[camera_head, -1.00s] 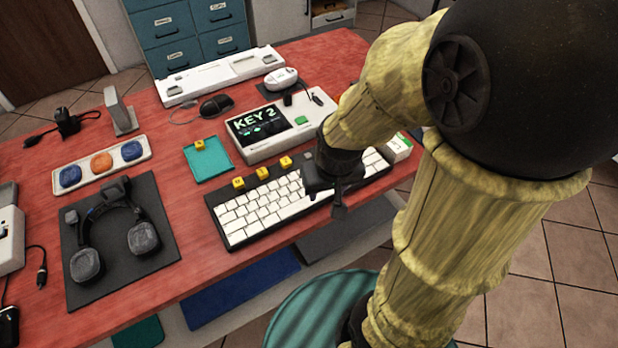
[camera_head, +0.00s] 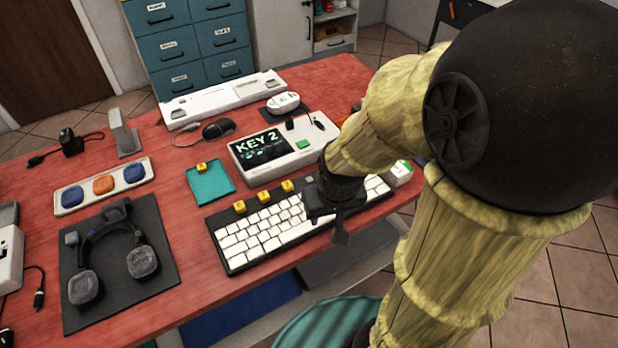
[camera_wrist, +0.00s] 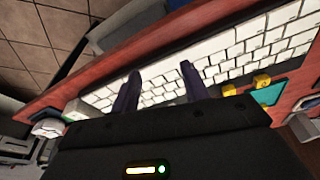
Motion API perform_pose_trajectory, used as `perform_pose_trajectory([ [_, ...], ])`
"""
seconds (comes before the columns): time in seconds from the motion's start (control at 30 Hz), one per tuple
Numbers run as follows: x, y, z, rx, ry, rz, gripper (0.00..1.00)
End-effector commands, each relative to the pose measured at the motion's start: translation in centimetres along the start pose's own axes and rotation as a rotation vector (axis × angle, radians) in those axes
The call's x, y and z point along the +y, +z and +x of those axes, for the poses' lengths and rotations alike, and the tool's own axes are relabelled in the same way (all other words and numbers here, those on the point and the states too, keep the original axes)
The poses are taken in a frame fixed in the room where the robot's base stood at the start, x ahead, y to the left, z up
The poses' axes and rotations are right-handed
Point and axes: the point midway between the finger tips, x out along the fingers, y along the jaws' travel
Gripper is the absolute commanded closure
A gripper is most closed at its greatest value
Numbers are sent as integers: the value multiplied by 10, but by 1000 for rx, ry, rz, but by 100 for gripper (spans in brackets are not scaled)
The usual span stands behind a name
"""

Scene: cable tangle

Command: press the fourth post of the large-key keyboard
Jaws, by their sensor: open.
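The white-keyed keyboard (camera_head: 262,236) lies in a dark frame near the table's front edge. Three yellow posts stand along its back edge: the left one (camera_head: 239,207), the middle one (camera_head: 264,197) and the right one (camera_head: 288,186). A small grey piece (camera_head: 309,179) shows right of them, beside my arm. A fourth yellow post is not visible; my arm hides part of that edge. My gripper (camera_head: 340,236) is over the right half of the keyboard. In the wrist view my gripper (camera_wrist: 160,76) is open and empty, its fingers apart over the white keys (camera_wrist: 215,62).
A box with a screen reading "KEY 2" (camera_head: 262,147) stands behind the keyboard. A teal pad (camera_head: 211,184) holds a yellow cap (camera_head: 201,167). A headset (camera_head: 115,250) lies on a dark mat at left. A green-and-white box (camera_head: 400,172) sits beyond the keyboard's right end.

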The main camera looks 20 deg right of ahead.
Motion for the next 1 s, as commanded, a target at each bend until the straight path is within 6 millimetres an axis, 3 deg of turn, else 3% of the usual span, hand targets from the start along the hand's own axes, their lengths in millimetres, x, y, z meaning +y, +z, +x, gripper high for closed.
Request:
perform_pose_trajectory([
  [0.03,0,0,0,0,0,0,56],
  [0.27,0,0,0,0,0,0,100],
  [1.0,0,0,0,0,0,0,100],
])
